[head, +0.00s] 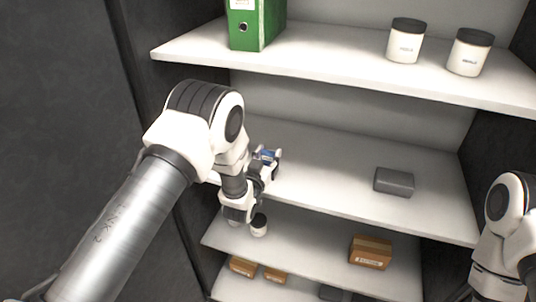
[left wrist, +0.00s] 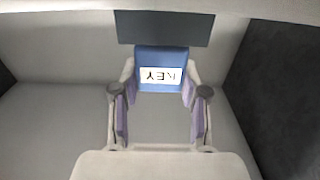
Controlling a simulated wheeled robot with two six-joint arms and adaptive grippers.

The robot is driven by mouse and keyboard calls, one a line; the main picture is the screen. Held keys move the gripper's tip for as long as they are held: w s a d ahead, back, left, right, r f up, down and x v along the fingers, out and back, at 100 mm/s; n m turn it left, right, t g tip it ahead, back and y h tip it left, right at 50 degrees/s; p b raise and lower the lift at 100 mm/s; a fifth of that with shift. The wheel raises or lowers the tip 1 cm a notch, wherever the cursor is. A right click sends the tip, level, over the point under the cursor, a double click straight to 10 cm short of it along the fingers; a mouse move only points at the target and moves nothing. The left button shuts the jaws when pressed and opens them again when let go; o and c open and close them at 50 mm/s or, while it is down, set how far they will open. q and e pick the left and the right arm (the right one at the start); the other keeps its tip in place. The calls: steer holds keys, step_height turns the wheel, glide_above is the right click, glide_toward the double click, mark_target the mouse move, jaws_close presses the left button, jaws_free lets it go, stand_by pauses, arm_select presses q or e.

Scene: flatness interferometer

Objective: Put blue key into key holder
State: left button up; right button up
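The blue key (head: 268,155) is a small block at the fingertips of my left gripper (head: 267,160), over the left part of the middle shelf. In the left wrist view the blue key (left wrist: 160,58) carries a white KEY label, which looks upside down. Both fingers of the left gripper (left wrist: 160,92) appear shut on its sides. A flat dark grey panel (left wrist: 165,28) shows directly behind the key; I cannot tell whether it is the key holder. A dark grey box (head: 394,181) lies on the right of the middle shelf. My right gripper is out of view.
The middle shelf (head: 330,180) is bare between my left gripper and the grey box. The upper shelf holds a green binder (head: 243,28) and two jars (head: 405,45). The lower shelf holds a cardboard box (head: 371,252) and a white jar (head: 259,228).

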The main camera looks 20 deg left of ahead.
arm_select(q)
steer(key=o, duration=0.5)
steer(key=shift+s, duration=0.1)
steer(key=s, duration=1.1)
steer(key=shift+s+a, duration=0.2)
steer(key=shift+s, duration=0.2)
steer(key=s+b, duration=0.4)
steer(key=s, duration=0.4)
steer(key=shift+a, duration=0.15)
steer(key=shift+f, duration=0.1)
